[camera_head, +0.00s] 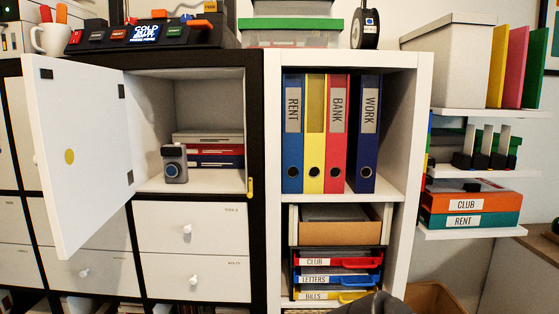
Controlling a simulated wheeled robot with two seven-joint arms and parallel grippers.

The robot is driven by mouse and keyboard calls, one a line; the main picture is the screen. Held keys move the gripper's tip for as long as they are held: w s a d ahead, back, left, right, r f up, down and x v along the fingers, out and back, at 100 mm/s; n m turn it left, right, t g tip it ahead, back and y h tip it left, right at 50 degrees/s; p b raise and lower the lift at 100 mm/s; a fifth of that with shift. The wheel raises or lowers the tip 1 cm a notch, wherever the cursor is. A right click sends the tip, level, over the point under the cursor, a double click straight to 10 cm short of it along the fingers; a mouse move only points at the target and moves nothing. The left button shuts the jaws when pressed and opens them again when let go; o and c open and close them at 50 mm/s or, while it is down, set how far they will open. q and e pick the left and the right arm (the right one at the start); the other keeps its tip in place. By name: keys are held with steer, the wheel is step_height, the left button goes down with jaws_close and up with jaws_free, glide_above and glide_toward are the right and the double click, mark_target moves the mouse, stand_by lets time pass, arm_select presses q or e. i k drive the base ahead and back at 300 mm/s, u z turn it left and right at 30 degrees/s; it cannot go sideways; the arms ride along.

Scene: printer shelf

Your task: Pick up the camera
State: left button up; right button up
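The camera (174,163), small and grey with a dark round lens facing me, stands upright on the floor of an open cabinet compartment (222,182), near its front. The white cabinet door (78,150) is swung open to the left. No gripper fingers show in this view, and nothing touches the camera.
Stacked boxes or books (208,160) lie behind and right of the camera. The open door stands out on the left. Binders (292,140) fill the shelf to the right, above labelled trays (335,277). A dark rounded shape (374,304) pokes in at the bottom edge; I cannot tell what it is.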

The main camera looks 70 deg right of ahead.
mark_target(175, 157)
steer(key=z, duration=2.65)
steer(key=i, duration=0.65)
